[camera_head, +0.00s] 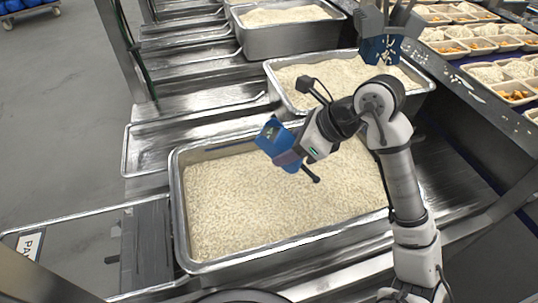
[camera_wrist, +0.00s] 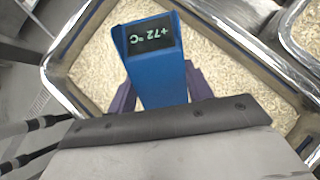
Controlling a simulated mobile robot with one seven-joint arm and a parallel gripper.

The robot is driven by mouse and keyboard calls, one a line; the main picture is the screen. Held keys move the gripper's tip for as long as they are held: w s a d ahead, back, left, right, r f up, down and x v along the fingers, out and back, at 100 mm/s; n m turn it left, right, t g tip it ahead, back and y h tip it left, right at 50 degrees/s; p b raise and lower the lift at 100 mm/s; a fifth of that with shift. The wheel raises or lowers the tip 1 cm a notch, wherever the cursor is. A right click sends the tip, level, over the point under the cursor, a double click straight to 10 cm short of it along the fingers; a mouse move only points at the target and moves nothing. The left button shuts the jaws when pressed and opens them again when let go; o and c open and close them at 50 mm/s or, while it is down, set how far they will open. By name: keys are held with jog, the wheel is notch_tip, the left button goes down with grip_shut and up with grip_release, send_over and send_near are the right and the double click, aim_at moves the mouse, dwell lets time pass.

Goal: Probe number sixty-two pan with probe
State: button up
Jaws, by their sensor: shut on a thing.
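My gripper (camera_head: 293,158) is shut on a blue probe (camera_head: 270,136) and holds it over the nearest rice pan (camera_head: 177,215). In the wrist view the blue probe (camera_wrist: 163,82) has a dark display (camera_wrist: 151,37) reading what looks like +72 °C, shown upside down. The wrist view also shows the pan's metal rim (camera_wrist: 62,82) and the white rice beneath the probe. The probe's tip is hidden, so I cannot tell whether it is in the rice. No pan number is readable.
Another rice pan (camera_head: 272,84) stands just behind, and a further one (camera_head: 243,40) beyond it. Filled meal trays (camera_head: 508,92) line the right side. A partly cut-off sign (camera_head: 30,246) is at lower left. Open grey floor (camera_head: 60,110) lies to the left.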

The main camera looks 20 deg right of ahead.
jog(key=shift+r+p, duration=0.9)
jog(key=shift+r, duration=2)
